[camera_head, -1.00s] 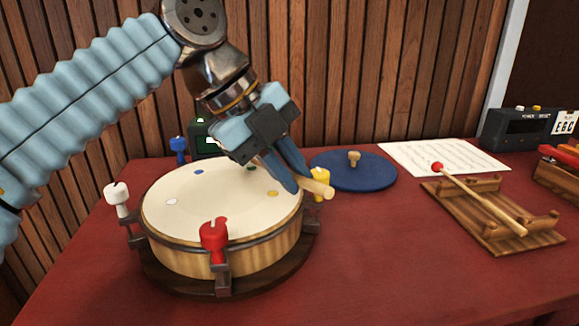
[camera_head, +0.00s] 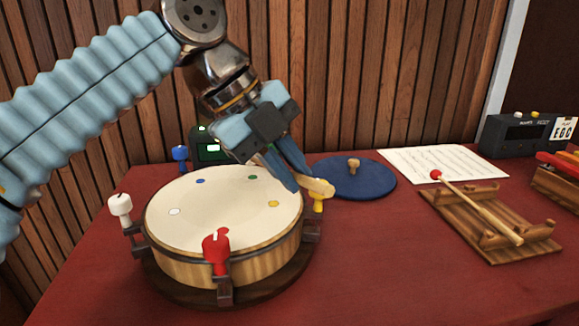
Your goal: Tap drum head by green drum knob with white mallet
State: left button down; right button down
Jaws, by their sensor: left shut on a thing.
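The drum (camera_head: 225,245) stands on the table with a cream drum head (camera_head: 215,220). A green dot (camera_head: 253,177) lies near the head's far right edge. No green knob shows; my left gripper and arm cover part of the far rim. My left gripper (camera_head: 292,180) is above the drum's far right edge, shut on a pale wooden mallet handle (camera_head: 318,188) whose end sticks out to the right. The mallet's head is hidden behind the gripper, so its colour and any contact with the drum cannot be told. My right gripper is not in view.
White (camera_head: 120,205), red (camera_head: 215,250), blue (camera_head: 180,154) and yellow (camera_head: 318,203) knobs ring the drum. A blue disc (camera_head: 375,180) lies behind. A red-headed mallet (camera_head: 485,212) rests on a wooden rack (camera_head: 495,250) at right. The front right table is clear.

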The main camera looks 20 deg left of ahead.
pick_arm(q)
notch_tip(320, 180, up, 4)
jog(key=p, duration=0.3)
jog(key=shift+f, duration=0.3)
dwell(0.4)
